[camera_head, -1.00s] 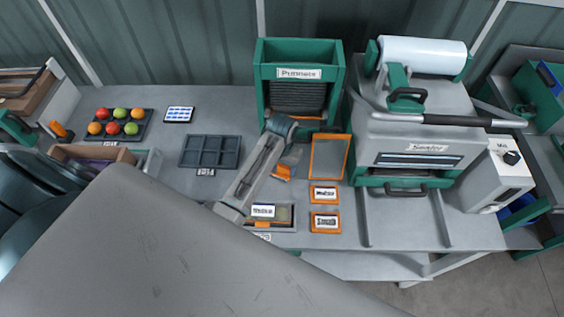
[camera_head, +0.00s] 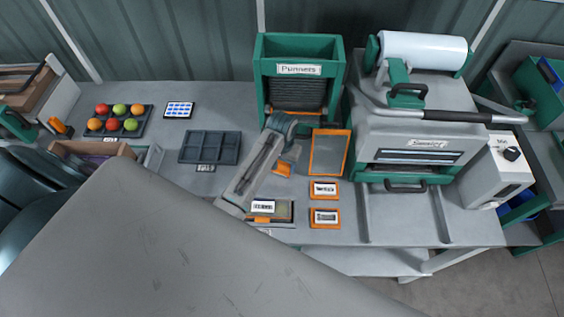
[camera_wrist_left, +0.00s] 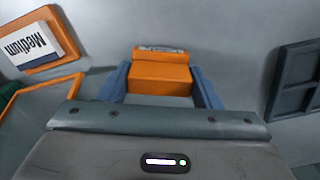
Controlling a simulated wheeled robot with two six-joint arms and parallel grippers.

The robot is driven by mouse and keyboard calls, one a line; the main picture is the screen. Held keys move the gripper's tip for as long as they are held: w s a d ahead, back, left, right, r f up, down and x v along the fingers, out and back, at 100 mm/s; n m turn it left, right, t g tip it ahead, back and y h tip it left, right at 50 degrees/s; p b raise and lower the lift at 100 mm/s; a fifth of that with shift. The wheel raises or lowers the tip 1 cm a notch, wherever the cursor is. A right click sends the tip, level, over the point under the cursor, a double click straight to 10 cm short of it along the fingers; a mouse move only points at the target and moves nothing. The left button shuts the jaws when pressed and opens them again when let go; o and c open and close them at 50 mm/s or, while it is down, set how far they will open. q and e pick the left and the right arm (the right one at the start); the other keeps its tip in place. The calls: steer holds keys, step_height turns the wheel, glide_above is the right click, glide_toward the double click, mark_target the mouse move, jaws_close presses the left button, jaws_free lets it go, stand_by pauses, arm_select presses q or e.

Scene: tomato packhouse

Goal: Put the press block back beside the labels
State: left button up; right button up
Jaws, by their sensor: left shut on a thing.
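The orange press block (camera_head: 284,168) is between the fingers of my left gripper (camera_head: 287,160), in front of the punnet holder. In the left wrist view both grey fingers (camera_wrist_left: 160,72) are shut on the sides of the block (camera_wrist_left: 160,80). I cannot tell whether it touches the bench. The Medium label stack (camera_head: 324,189) and a second label stack (camera_head: 325,217) sit in orange holders to the right. Medium also shows in the wrist view (camera_wrist_left: 36,45). A third label (camera_head: 263,206) lies partly behind my left forearm. My right gripper is not in view.
An orange-framed grey pad (camera_head: 346,152) lies right of the gripper. The green punnet holder (camera_head: 335,60) stands behind, and the sealing machine (camera_head: 412,130) to the right. A dark compartment tray (camera_head: 232,148) and a tomato tray (camera_head: 148,117) lie left.

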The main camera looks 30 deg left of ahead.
arm_select(q)
steer(key=shift+f, duration=0.2)
steer(key=o, duration=0.9)
steer(key=c, duration=0.3)
steer(key=shift+r, duration=3.5)
